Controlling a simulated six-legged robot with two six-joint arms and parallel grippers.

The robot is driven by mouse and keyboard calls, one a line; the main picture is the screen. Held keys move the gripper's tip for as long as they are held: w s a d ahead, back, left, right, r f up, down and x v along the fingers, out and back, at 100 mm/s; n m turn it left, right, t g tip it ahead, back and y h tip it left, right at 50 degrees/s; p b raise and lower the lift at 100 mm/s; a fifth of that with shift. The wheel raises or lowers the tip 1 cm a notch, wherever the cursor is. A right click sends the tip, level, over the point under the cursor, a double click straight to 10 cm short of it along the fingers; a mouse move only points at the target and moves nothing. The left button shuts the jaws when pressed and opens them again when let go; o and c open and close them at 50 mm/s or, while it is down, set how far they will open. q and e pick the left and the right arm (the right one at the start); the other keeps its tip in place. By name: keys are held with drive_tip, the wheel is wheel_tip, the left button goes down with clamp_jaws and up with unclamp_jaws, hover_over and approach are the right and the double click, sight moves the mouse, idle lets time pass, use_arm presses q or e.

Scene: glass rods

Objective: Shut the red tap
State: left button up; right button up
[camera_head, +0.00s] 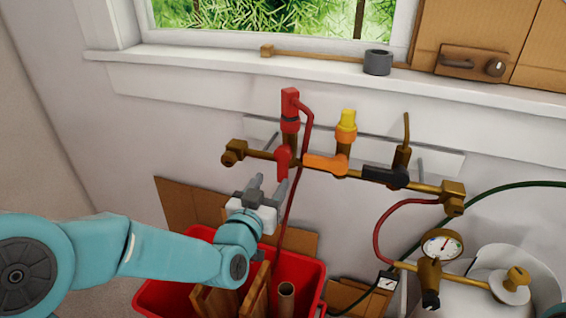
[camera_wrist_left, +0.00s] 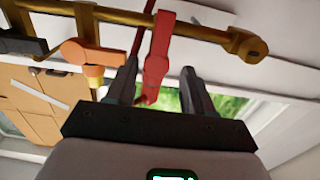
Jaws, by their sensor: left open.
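The red tap (camera_head: 283,160) is a red lever on the brass pipe (camera_head: 258,154), below a red upright fitting (camera_head: 290,110) with a red hose. The lever stands across the pipe, with its end downward in the head view. My left gripper (camera_head: 268,185) is open, its fingers pointing up just below and in front of the lever. In the left wrist view the red lever (camera_wrist_left: 157,60) shows between the two spread fingers; I cannot tell whether they touch it. My right gripper is not in view.
An orange lever (camera_head: 325,163) and a black lever (camera_head: 385,177) lie along the pipe to the right. A red crate (camera_head: 160,296) with wooden pieces stands below my left arm. A gauge (camera_head: 442,245) and white cylinder (camera_head: 470,295) are at lower right. The window sill (camera_head: 200,60) is above.

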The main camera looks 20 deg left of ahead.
sight(281, 167)
use_arm(q)
drive_tip(key=w, duration=0.8)
drive_tip(key=shift+w+d, duration=0.15)
drive_tip(key=shift+w, duration=0.2)
clamp_jaws()
